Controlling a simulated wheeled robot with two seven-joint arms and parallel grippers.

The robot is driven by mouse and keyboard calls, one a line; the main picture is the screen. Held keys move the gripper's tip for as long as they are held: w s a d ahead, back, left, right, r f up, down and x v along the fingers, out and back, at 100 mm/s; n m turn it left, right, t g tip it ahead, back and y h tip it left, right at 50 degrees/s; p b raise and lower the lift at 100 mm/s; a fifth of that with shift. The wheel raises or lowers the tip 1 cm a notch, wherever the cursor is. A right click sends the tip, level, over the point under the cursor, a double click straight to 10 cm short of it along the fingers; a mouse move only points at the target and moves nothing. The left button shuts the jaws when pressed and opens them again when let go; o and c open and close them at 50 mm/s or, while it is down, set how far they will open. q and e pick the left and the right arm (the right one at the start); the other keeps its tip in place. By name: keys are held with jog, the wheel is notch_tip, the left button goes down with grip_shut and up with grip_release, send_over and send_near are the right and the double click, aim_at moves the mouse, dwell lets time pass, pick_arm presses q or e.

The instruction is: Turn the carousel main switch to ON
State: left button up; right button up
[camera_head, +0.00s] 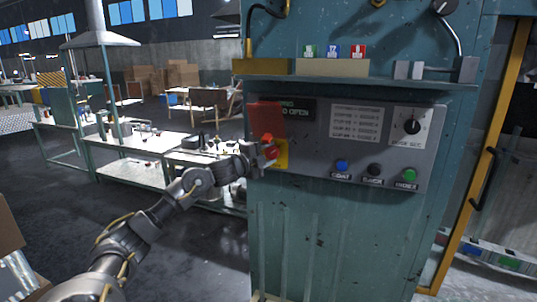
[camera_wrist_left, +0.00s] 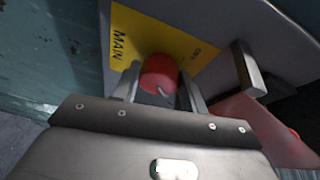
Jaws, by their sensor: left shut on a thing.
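The main switch is a red knob (camera_head: 271,152) on a yellow plate (camera_head: 284,154) at the left end of the grey control panel (camera_head: 310,175). My left gripper (camera_head: 264,153) is at the knob from the left. In the left wrist view the red knob (camera_wrist_left: 158,72) sits between the two fingers of the gripper (camera_wrist_left: 160,88), which is shut on it. The yellow plate (camera_wrist_left: 150,38) there reads MAIN, with a small word at its right that I cannot read surely. A pale mark shows on the knob's lower edge. My right gripper is not in view.
A red translucent flap (camera_head: 266,118) is above the switch, beside a dark display (camera_head: 295,110). Blue (camera_head: 342,166), black (camera_head: 375,170) and green (camera_head: 409,175) buttons and a black rotary knob (camera_head: 411,127) are farther right. A metal bracket (camera_wrist_left: 246,72) stands near the fingers.

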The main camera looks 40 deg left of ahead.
pick_arm(q)
jog(key=shift+f, duration=0.1)
jog(key=o, duration=1)
jog(key=shift+c, duration=0.2)
jog(key=s+b, duration=0.5)
jog(key=s, duration=0.5)
jog(key=shift+s+a+b, duration=0.25)
jog(key=shift+s+b, duration=0.15)
